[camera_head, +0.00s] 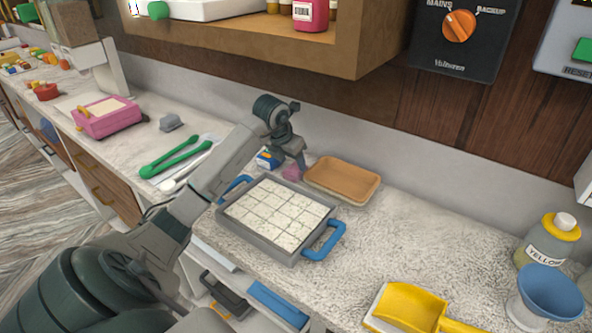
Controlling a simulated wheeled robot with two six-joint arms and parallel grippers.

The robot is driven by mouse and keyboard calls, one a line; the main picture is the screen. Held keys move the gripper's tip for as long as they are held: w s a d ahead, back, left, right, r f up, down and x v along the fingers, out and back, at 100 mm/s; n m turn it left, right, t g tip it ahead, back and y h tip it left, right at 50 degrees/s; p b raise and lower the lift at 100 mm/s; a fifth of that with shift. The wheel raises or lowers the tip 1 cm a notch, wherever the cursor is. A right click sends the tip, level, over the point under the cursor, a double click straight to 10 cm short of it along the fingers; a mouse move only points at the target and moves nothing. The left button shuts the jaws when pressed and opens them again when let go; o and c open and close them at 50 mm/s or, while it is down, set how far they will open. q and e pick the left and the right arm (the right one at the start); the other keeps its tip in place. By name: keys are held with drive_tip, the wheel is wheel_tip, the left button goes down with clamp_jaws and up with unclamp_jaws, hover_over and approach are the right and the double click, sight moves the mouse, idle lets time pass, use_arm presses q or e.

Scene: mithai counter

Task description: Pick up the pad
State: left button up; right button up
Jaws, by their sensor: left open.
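My left arm reaches across the counter from the lower left. Its gripper (300,168) is open, pointing down just behind the grey tray and left of the tan tray. A small pink item (291,173), perhaps the pad, lies right by the fingertips, partly hidden by the gripper. I cannot tell whether the fingers touch it. My right gripper is out of view.
A grey tray with blue handles (262,240) holds white cut squares. A tan tray (342,196) and a small blue box (268,160) are close by. A yellow scoop (408,306), blue funnel (550,288) and yellow-capped bottle (547,245) stand right. The counter's right middle is clear.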

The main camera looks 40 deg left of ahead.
sight(295, 168)
use_arm(q)
drive_tip(key=p+x, duration=0.1)
drive_tip(key=x, duration=0.2)
drive_tip(key=shift+w+f, duration=0.2)
drive_tip(key=shift+w, duration=0.05)
drive_tip(key=shift+a+f, duration=0.1)
drive_tip(key=shift+f, duration=0.15)
drive_tip(key=shift+c, duration=0.7)
drive_tip(key=c, duration=0.6)
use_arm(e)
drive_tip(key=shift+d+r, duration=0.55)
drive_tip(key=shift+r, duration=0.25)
use_arm(q)
drive_tip(key=shift+w+r, duration=0.1)
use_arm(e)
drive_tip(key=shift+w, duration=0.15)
